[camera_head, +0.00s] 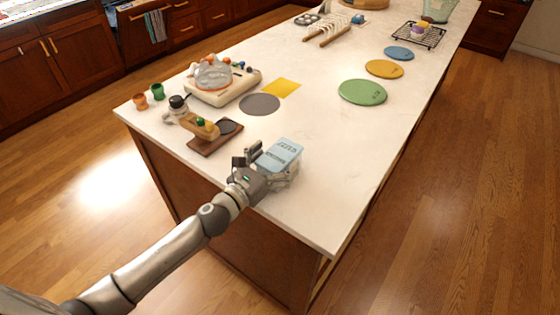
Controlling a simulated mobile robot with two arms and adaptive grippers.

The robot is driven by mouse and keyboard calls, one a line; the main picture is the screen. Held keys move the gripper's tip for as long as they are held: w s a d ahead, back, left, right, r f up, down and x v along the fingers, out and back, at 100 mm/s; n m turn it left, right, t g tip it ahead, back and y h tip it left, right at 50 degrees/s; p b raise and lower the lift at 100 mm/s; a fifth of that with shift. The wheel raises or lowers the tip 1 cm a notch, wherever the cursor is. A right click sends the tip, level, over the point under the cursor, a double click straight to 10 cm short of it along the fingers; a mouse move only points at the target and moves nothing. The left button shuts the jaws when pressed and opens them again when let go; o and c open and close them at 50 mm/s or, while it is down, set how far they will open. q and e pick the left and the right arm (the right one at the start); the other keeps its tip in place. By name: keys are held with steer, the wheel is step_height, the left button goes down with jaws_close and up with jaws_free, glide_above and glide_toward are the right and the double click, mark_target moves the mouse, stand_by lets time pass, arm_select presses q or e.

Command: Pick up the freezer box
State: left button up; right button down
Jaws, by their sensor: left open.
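The freezer box (281,153) is a light blue, rounded box with dark lettering on its lid. It sits near the front corner of the white countertop in the head view. My left gripper (267,163) is at the box's near side, with one finger by its left side and the other by its right. The gripper is open, and part of the box's near end is hidden behind it. I cannot tell whether the fingers touch the box. My right gripper does not show.
A dark wooden board (215,137) with small items lies just left of the box. A grey round mat (259,104), a yellow square (282,88) and a cream appliance (222,84) are behind. A green disc (362,92) lies farther right. The counter right of the box is clear.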

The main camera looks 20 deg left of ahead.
arm_select(q)
steer(key=shift+w+d, duration=0.1)
steer(key=shift+w, duration=0.2)
steer(key=shift+s, duration=0.1)
steer(key=shift+c, duration=0.5)
steer(key=c, duration=1.2)
steer(key=shift+r, duration=0.1)
steer(key=shift+c, duration=0.6)
